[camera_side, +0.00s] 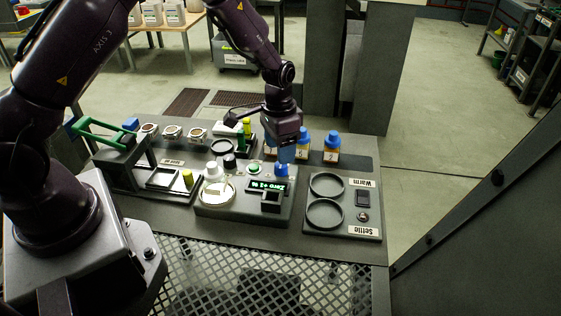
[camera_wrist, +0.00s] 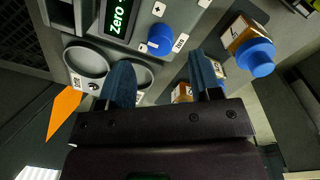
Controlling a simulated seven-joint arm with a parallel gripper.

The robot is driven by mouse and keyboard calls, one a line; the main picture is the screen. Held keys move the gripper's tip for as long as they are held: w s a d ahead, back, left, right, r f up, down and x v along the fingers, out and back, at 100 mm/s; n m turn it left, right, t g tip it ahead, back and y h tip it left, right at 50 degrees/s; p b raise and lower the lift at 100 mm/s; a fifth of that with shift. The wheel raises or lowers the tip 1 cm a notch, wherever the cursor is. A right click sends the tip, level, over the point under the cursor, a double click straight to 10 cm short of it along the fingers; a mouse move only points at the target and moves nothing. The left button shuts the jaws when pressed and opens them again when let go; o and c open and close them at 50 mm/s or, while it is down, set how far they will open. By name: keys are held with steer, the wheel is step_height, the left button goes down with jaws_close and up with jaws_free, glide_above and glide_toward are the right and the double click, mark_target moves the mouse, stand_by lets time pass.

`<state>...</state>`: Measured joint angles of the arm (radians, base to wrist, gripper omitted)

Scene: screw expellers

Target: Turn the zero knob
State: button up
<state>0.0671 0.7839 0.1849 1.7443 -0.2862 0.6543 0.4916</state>
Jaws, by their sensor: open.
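The zero knob (camera_side: 281,171) is a small blue knob on the grey instrument box, at the right of the lit green display (camera_side: 265,186) that reads "Zero". In the wrist view the blue knob (camera_wrist: 160,39) stands ahead of the gap between my fingertips, with a "+" mark near it. My gripper (camera_side: 287,155) is open, with blue fingers, and hangs above and just behind the knob in the side view. In the wrist view my gripper (camera_wrist: 161,68) has its fingers spread apart with no object between them. I cannot tell the exact height above the knob.
A panel with two rings (camera_side: 326,213) lies right of the box.

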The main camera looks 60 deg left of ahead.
mark_target(281, 168)
steer(key=shift+d+f, duration=0.1)
steer(key=shift+f, duration=2.25)
steer(key=c, duration=0.9)
